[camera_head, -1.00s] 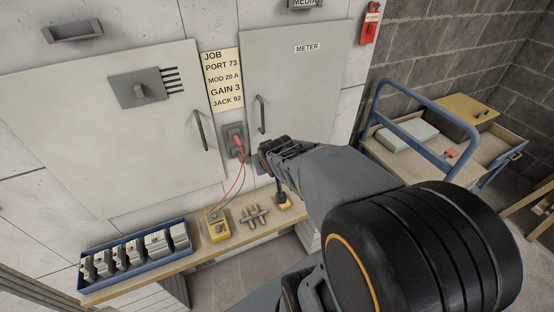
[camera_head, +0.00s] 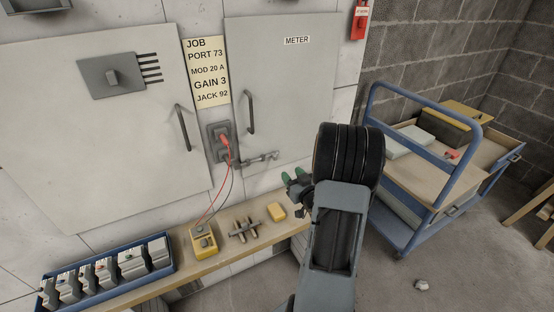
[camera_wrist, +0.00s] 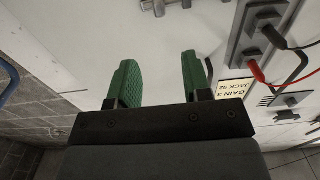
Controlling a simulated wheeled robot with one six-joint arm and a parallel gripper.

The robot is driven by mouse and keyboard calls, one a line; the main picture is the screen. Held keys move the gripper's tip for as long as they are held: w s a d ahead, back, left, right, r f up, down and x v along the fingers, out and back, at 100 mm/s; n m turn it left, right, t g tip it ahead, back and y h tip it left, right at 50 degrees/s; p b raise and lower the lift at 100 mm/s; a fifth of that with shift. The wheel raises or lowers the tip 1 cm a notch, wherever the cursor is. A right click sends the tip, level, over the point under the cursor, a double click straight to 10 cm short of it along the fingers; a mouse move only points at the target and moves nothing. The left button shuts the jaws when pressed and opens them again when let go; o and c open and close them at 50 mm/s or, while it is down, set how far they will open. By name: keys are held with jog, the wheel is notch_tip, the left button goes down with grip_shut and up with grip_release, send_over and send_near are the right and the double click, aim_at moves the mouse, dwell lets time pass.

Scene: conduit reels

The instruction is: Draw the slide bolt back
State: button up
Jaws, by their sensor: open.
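The slide bolt (camera_head: 260,159) is a grey metal bar with a small knob, lying across the lower left part of the METER door (camera_head: 285,85). My gripper (camera_head: 292,178) is to the right of and a little below the bolt, apart from it. Its two green-padded fingers are spread with nothing between them. In the wrist view my gripper (camera_wrist: 158,78) is open, and grey metal, apparently part of the bolt (camera_wrist: 160,5), shows cut off at the top edge beyond the fingertips.
A socket box (camera_head: 219,142) with red and dark leads sits left of the bolt. A blue-framed cart (camera_head: 372,110) stands right of my arm.

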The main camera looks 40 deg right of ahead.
aim_at(276, 156)
jog(key=w, duration=0.3)
jog(key=w+d, duration=0.1)
jog(key=w, duration=0.7)
jog(key=shift+w+d, duration=0.2)
jog(key=shift+c, duration=0.3)
grip_shut()
